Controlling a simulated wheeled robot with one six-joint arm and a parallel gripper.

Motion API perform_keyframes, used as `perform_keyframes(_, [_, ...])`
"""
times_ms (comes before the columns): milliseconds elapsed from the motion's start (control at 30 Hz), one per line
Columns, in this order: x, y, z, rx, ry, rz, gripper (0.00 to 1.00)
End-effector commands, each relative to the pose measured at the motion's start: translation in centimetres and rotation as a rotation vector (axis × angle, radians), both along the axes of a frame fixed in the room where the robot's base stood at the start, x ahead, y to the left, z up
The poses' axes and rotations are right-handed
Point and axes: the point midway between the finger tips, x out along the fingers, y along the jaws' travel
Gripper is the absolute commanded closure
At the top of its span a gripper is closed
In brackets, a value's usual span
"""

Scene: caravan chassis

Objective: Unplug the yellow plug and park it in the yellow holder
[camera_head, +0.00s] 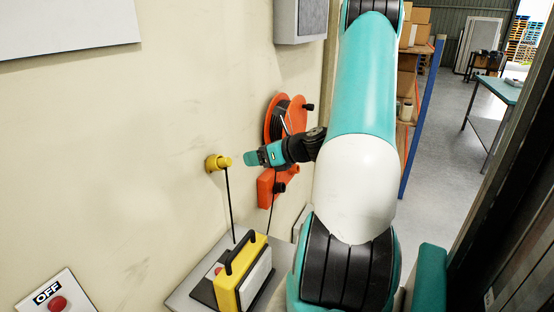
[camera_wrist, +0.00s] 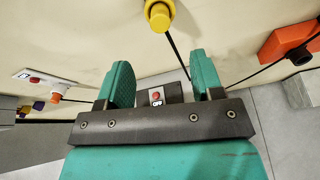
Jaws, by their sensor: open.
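The yellow plug (camera_head: 217,162) sits in the wall with a black cable hanging down from it. It also shows at the top of the wrist view (camera_wrist: 159,14), beyond my fingertips. My gripper (camera_head: 250,158) is just to its right in the head view, pointing at the wall, and looks apart from it. In the wrist view the teal fingers of my gripper (camera_wrist: 160,62) are spread with nothing between them. No holder is clear in the head view.
A yellow case (camera_head: 228,290) with a black handle stands on a grey surface below the plug. An orange cable reel (camera_head: 274,118) is on the wall behind my gripper. An OFF panel (camera_head: 52,300) is at lower left. The wall left of the plug is bare.

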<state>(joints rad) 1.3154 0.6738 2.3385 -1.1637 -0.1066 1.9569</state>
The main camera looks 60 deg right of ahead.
Motion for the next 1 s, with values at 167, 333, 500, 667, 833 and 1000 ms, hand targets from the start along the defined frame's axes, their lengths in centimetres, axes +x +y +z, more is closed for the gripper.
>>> perform_keyframes(167, [-3.6, -0.4, 1.2, -0.002, 0.0, -0.006, 0.39])
perform_keyframes(333, [-5.4, -0.5, 2.1, -0.001, -0.001, -0.002, 0.39])
perform_keyframes(500, [-5.9, -0.5, 2.4, 0.0, 0.0, 0.0, 0.39])
perform_keyframes(667, [-5.9, -0.5, 2.4, 0.0, 0.0, 0.001, 0.39])
perform_keyframes(833, [-5.9, -0.5, 2.4, 0.0, 0.001, 0.001, 0.39])
perform_keyframes(1000, [-5.9, -0.5, 2.4, 0.0, 0.001, 0.001, 0.39])
